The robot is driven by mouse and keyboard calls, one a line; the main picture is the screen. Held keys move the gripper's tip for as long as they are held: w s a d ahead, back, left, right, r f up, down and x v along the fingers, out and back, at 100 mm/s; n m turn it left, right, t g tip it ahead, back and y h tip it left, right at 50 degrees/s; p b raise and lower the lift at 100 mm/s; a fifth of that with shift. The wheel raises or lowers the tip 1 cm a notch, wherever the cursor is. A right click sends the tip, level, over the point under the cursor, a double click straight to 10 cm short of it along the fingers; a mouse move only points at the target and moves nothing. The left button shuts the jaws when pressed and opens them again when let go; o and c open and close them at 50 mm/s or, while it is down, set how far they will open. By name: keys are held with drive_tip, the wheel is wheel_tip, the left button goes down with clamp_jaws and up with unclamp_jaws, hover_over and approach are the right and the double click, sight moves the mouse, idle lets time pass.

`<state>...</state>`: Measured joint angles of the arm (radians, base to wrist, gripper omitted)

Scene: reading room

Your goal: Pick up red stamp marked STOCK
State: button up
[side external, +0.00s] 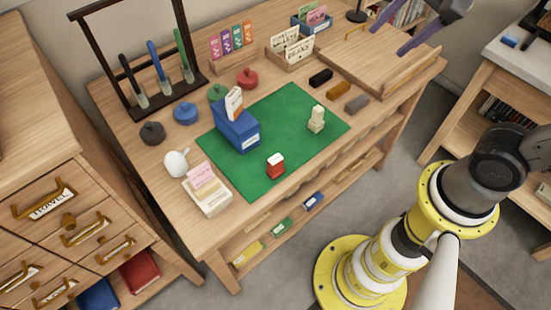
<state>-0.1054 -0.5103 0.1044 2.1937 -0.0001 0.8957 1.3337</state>
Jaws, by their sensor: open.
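A small red block with white on its top and front (276,168) stands on the green mat (235,182), near the mat's front edge. It is the red thing that best fits the stamp, but I cannot read STOCK on it. My gripper (389,38) is at the top right, over the far right part of the table. Its two purple fingers are spread apart with nothing seen between them. It is well away from the red block, beyond and to the right of it.
A blue box with cards (236,131) and a cream figure (316,119) stand on the mat. A dark rack (133,67) holds black, blue and green handled tools. Round lidded pots, including a red one (247,78), line the back. A white mug (176,163) is left.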

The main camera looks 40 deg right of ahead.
drive_tip(key=w+a+f+m+g, duration=0.1)
drive_tip(key=w+a+f+m, duration=0.15)
drive_tip(key=w+a, duration=0.2)
drive_tip(key=m+g, duration=0.2)
drive_tip(key=g, duration=0.2)
hover_over(276, 159)
wheel_tip(276, 159, down, 15)
drive_tip(key=shift+h, duration=0.3)
wheel_tip(276, 159, down, 13)
drive_tip(key=shift+r, duration=0.1)
clamp_jaws()
